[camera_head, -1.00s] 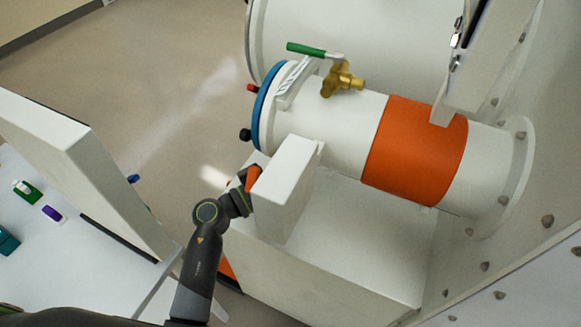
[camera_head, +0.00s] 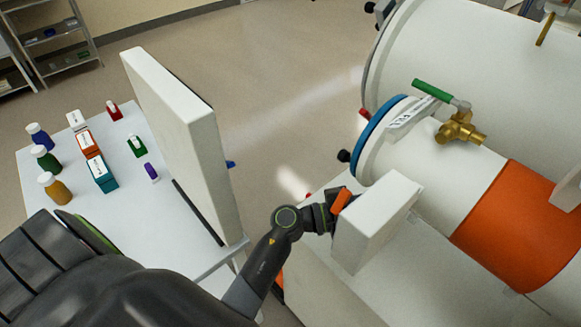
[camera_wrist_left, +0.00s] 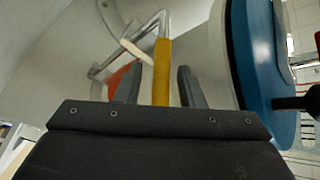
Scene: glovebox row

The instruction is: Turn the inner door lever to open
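A yellow bar-shaped handle (camera_wrist_left: 161,72) on a bent metal rod stands upright between the fingers of my left gripper (camera_wrist_left: 160,86) in the left wrist view. The fingers are apart, with a narrow gap on either side of the handle. I cannot tell for certain that this is the inner door lever. In the head view my left arm reaches in from the lower left, and its fingertips are hidden at the white block (camera_head: 375,222). My right gripper is not in view.
A white cylinder with an orange band (camera_head: 515,222), a blue ring (camera_head: 374,139) and a green-handled brass valve (camera_head: 460,130) lies at right. A white upright panel (camera_head: 190,130) stands at left beside a table with bottles and boxes. Open floor lies behind.

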